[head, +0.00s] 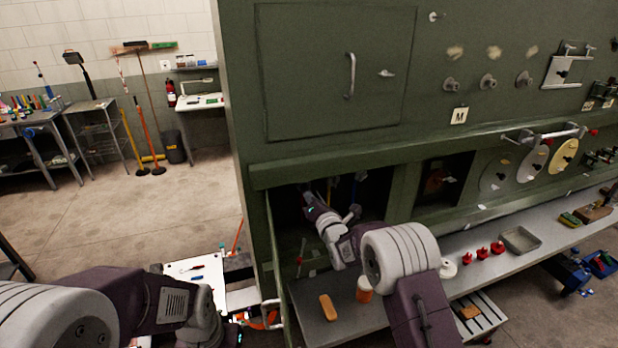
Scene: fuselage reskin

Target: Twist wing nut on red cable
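My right arm reaches into the dark open bay (385,205) low in the green panel. My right gripper (332,190) is inside the bay near its upper left part, small and in shadow. I cannot tell whether its fingers are apart or closed, or whether they touch anything. A blue cable (360,177) hangs at the top of the bay, just right of the gripper. A small red-ended part (299,261) shows at the bay's left side; I cannot tell whether it belongs to the red cable. No wing nut can be made out.
A grey shelf (460,275) runs below the bay, holding an orange-tan block (327,307), an orange-capped jar (364,290), several red knobs (482,253) and a grey tray (520,239). A closed door (320,75) is above. Open floor (110,215) lies left.

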